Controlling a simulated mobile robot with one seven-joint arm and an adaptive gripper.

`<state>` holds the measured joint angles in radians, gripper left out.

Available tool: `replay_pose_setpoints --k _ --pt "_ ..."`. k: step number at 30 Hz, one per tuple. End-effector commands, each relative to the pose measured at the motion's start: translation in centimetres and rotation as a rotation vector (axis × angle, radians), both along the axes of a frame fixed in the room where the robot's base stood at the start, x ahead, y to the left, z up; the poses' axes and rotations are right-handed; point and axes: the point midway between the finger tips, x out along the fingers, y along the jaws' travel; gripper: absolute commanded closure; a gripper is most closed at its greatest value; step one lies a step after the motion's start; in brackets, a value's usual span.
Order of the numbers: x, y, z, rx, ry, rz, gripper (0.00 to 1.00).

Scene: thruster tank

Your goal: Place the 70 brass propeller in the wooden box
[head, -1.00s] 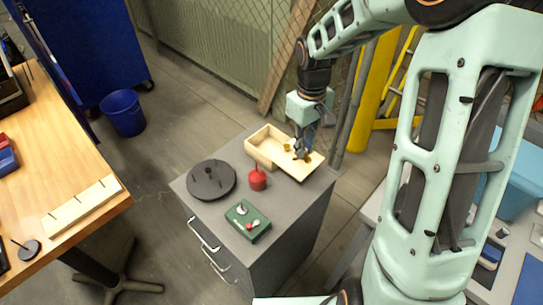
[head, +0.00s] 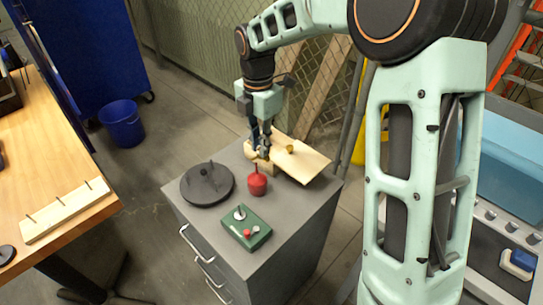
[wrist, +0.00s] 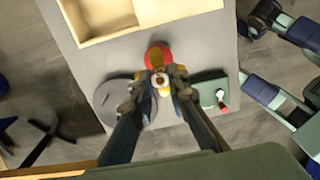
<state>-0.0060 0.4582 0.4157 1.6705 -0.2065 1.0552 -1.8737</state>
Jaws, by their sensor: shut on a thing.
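My gripper (head: 264,152) is shut on a small brass propeller (wrist: 160,80), with its pale hub and dark centre showing between the fingertips in the wrist view. The propeller is hard to make out in the head view. The wooden box (wrist: 135,28) shows in the wrist view with a divider and two compartments; their visible parts look empty. Another brass piece (head: 290,149) stands on that board.
A red pot-shaped item (head: 257,184) stands just in front of my gripper. A dark round disc with pegs (head: 207,184) is at left, and a green control box (head: 246,228) is nearer the front. All rest on the grey cabinet (head: 290,215). A wooden bench (head: 60,150) is far left.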

Motion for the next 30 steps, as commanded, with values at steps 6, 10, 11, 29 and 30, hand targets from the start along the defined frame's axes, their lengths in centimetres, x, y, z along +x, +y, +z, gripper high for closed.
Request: replay_pose_setpoints --k 6,10,11,29,30 --pt "4.0 -0.9 -1.9 0.001 0.002 0.001 1.00" --pt "6.6 -1.5 -3.2 0.000 0.003 0.001 1.00" --pt "7.3 -1.6 -3.4 0.000 0.001 0.000 1.00" --pt "13.0 -2.9 -9.6 0.000 0.001 0.001 1.00" --pt "13.3 -3.0 -9.9 -0.001 0.001 0.000 1.00"
